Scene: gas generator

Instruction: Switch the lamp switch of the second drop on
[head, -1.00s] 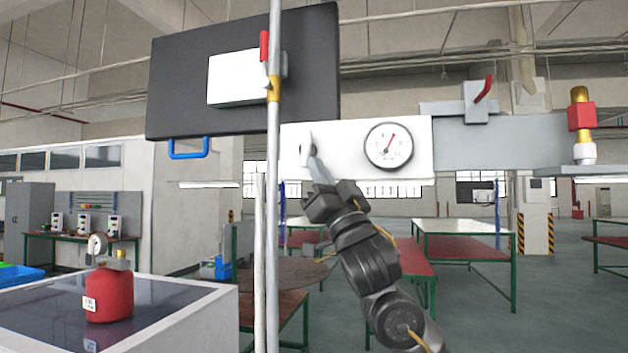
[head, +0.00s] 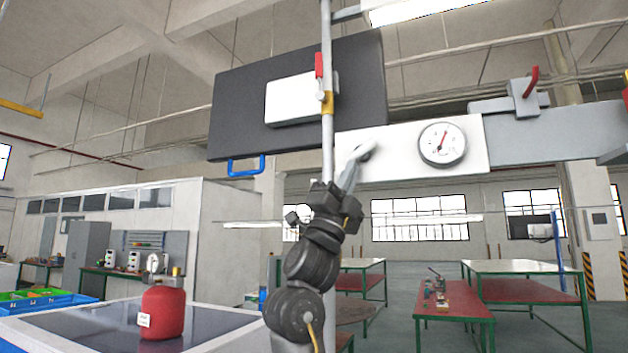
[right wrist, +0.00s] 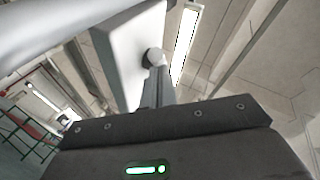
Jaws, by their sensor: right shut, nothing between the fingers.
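A white panel (head: 400,150) with a round gauge (head: 442,144) hangs behind the vertical pipe. A small round knob (right wrist: 153,57) stands out from a white box face in the right wrist view. My right gripper (head: 358,158) is shut and empty, its thin fingers pointing up at the left end of the panel. In the right wrist view, the fingers (right wrist: 158,88) end right at the knob; I cannot tell whether they touch it. In the head view the fingers largely hide the knob. No lamp label is readable. My left gripper is not in view.
A vertical pipe (head: 328,150) with a red-handled valve (head: 319,65) stands close to my right gripper. A dark board (head: 240,115) with a blue handle hangs behind it. A red cylinder (head: 163,312) stands on a counter at lower left. Red tables (head: 450,310) stand behind.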

